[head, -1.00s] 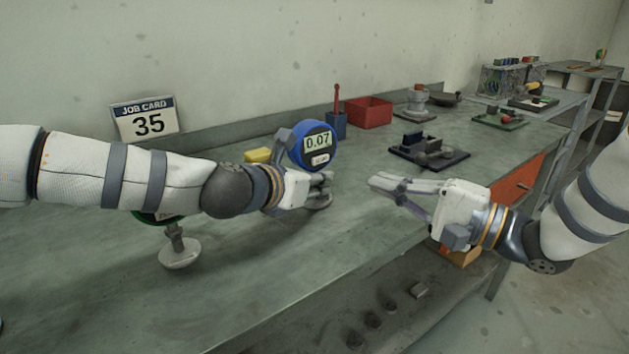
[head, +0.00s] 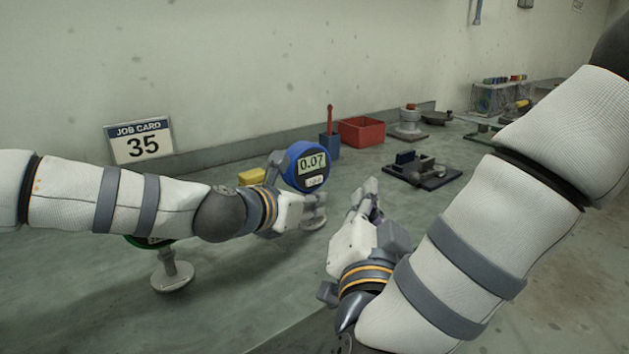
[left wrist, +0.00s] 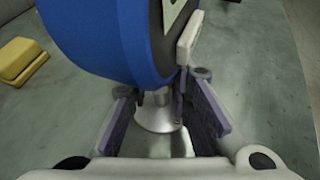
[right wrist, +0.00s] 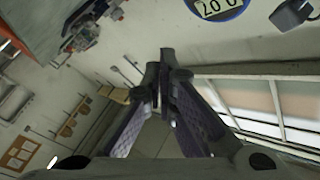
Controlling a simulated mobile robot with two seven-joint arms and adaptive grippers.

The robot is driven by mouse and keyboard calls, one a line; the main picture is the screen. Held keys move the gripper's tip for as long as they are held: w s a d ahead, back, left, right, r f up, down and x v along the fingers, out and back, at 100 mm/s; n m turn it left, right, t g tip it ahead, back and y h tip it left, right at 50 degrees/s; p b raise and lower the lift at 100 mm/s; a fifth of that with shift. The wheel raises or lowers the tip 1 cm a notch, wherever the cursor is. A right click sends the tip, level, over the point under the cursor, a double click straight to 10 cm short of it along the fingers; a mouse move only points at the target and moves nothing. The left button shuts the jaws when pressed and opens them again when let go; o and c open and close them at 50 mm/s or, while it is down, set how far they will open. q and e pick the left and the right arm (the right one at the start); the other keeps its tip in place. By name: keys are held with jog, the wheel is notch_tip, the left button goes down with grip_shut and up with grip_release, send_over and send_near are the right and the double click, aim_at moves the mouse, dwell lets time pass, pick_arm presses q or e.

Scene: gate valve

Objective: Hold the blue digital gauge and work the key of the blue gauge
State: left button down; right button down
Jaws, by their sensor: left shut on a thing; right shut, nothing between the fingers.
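The blue digital gauge (head: 305,166) stands upright on the bench and reads 0.07. Its pale key plate (head: 315,181) is below the display; the key itself is too small to make out. My left gripper (head: 315,205) is shut on the gauge, low at its stem. In the left wrist view the fingers (left wrist: 165,115) are on both sides of the stem, above the round foot (left wrist: 158,112), under the blue body (left wrist: 95,35). My right gripper (head: 366,190) is shut and empty, right of the gauge and apart from it. The right wrist view shows its fingertips together (right wrist: 166,60).
A second gauge with a green rim (head: 150,241) is partly hidden behind my left arm. A yellow block (head: 252,177), blue holder (head: 329,147), red bin (head: 361,132) and dark fixture (head: 422,172) are behind. A job card (head: 140,141) reads 35. Bare bench (head: 225,300) lies in front.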

jog(key=shift+s+d+f+h, duration=0.1)
jog(key=shift+s+f+h, duration=0.1)
jog(key=shift+s+h, duration=0.1)
jog(key=shift+w, duration=0.1)
send_near(325, 168)
jog(key=shift+w+d+r, duration=0.15)
jog(key=shift+w+d, duration=0.2)
jog(key=shift+w, duration=0.3)
jog(key=shift+w+d+r, duration=0.15)
jog(key=shift+w+d, duration=0.2)
jog(key=shift+w, duration=0.3)
jog(key=shift+w+d+r, duration=0.15)
jog(key=shift+w+d, duration=0.15)
jog(key=shift+w, duration=0.35)
jog(key=shift+w+a, duration=0.2)
jog(key=shift+w, duration=0.15)
jog(key=shift+w+a, duration=0.4)
jog(key=shift+w, duration=0.1)
dwell(1.0)
jog(key=shift+s, duration=0.15)
jog(key=shift+s+d+r, duration=0.1)
jog(key=shift+s+d, duration=0.3)
jog(key=shift+s, duration=0.3)
